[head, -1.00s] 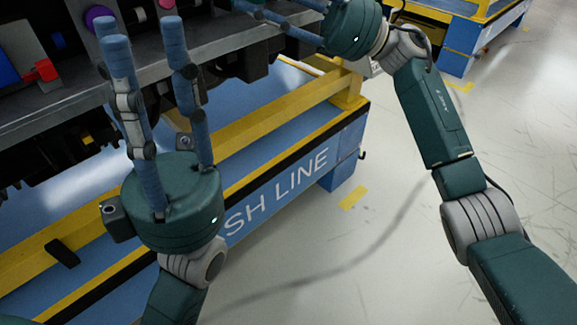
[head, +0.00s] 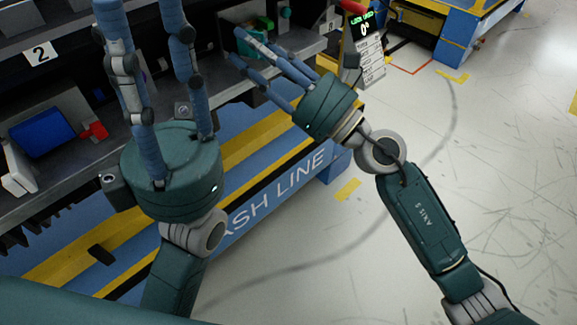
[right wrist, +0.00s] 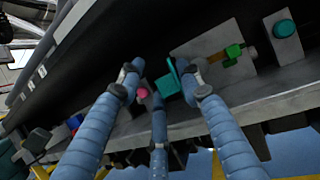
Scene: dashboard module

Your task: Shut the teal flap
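The teal flap (right wrist: 173,80) stands out from the dark dashboard in the right wrist view, between my right gripper's fingers in the picture. In the head view the flap (head: 244,44) is partly hidden behind those fingers. My right gripper (head: 238,48) points left toward it with its fingers spread and nothing between them. I cannot tell whether a finger touches the flap. My left gripper (head: 140,12) is at the left with its fingers apart and empty, pointing up over the dashboard edge.
A blue block (head: 42,132) and a red piece (head: 95,130) are at the left. A lit display (head: 363,27) stands to the right. The floor at right is clear.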

